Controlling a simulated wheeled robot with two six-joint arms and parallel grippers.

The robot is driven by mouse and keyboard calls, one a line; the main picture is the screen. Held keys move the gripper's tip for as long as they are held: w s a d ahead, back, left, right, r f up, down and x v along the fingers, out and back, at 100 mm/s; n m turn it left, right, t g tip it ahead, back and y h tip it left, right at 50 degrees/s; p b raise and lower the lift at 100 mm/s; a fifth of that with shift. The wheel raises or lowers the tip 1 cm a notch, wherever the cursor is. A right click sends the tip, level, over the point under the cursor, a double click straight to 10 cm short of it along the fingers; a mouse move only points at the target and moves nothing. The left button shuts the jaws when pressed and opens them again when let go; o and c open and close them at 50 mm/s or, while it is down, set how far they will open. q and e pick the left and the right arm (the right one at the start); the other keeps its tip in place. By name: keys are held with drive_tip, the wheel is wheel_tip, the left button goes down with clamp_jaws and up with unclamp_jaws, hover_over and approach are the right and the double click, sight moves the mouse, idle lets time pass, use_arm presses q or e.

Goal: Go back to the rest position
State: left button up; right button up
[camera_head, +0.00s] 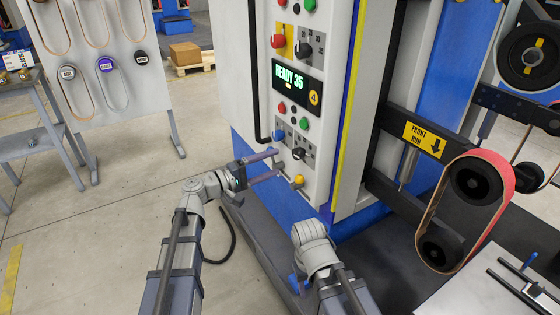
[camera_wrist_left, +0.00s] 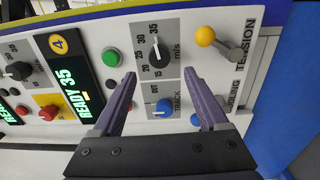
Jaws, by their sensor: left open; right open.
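My left gripper (camera_head: 272,163) is open and empty in front of the lower part of the control panel (camera_head: 318,70). In the left wrist view its two purple fingers (camera_wrist_left: 160,78) stand apart. The blue TRACK knob (camera_wrist_left: 164,106) and the black m/s dial (camera_wrist_left: 155,52) show between and beyond them. I see no contact with a knob. My right gripper (camera_head: 298,284) is low in the head view, pointing down beside the machine's base. Its purple fingers are partly hidden by its wrist, and it appears empty.
The panel display (camera_head: 288,80) reads READY 35. A yellow-tipped TENSION lever (camera_wrist_left: 205,37) sticks out near the left gripper. To the right is a red belt on rollers (camera_head: 490,190) and a white table (camera_head: 470,290).

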use_arm(q)
drive_tip(key=shift+s+a, duration=0.15)
drive_tip(key=shift+a, duration=0.1)
drive_tip(key=s+f+m+g+y, duration=0.3)
drive_tip(key=s+f+y, duration=0.15)
drive_tip(key=f, duration=0.35)
drive_tip(key=s+f+m+g+y, duration=0.2)
drive_tip(key=s+f+g+y, duration=0.15)
drive_tip(key=s+f, duration=0.35)
drive_tip(key=s+a+f+m+g+y, duration=0.2)
drive_tip(key=s+a+f+g+y, duration=0.1)
drive_tip(key=s+a+f+y, duration=0.6)
drive_tip(key=s+d+r+m+p, duration=0.1)
drive_tip(key=d+r+p, duration=0.4)
drive_tip(key=r+p, duration=0.6)
drive_tip(key=s+d+r+m+p, duration=0.2)
drive_tip(key=d+r+p, duration=0.3)
drive_tip(key=r+p, duration=0.6)
wheel_tip(320, 180, up, 2)
drive_tip(key=shift+s+m+g+h, duration=0.3)
drive_tip(key=shift+s+g+h, duration=0.1)
drive_tip(key=shift+g, duration=0.05)
